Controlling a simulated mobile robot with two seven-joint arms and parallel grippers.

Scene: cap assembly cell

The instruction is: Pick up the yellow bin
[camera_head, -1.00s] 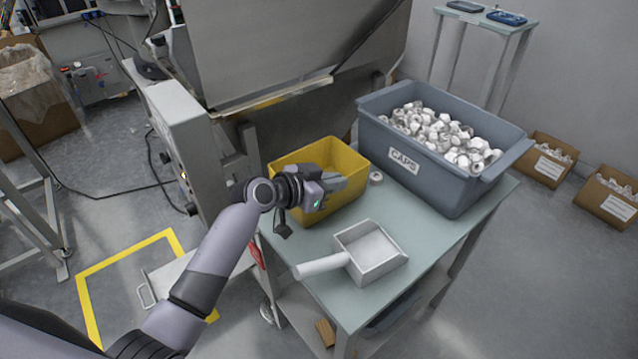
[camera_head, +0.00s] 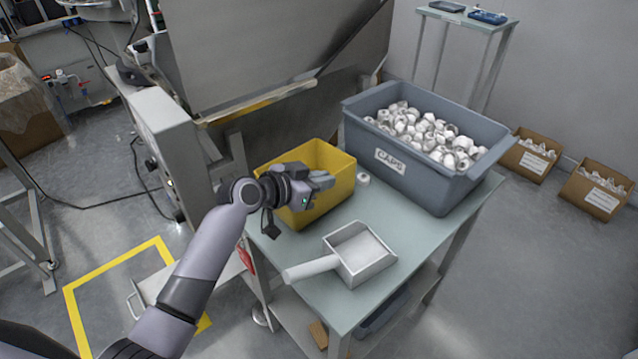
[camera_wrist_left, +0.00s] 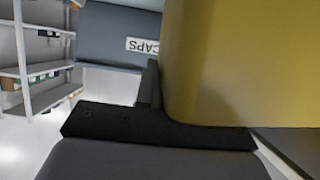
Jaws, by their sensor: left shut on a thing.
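The yellow bin (camera_head: 335,190) stands upright at the left end of the pale green table (camera_head: 345,312). My left gripper (camera_head: 322,181) reaches in from the left at the bin's near side and is shut on its wall. In the left wrist view the yellow bin (camera_wrist_left: 245,65) fills the upper right, close against a dark finger (camera_wrist_left: 150,85). The other finger is hidden there. I cannot tell whether the bin's base is clear of the table. My right gripper is not in view.
A large grey-blue tub (camera_head: 420,187) marked CAPS, full of white caps, stands behind and to the right. A metal scoop (camera_head: 358,256) lies in front, and one loose cap (camera_head: 363,179) sits beside the bin. A grey machine (camera_head: 165,140) stands close on the left.

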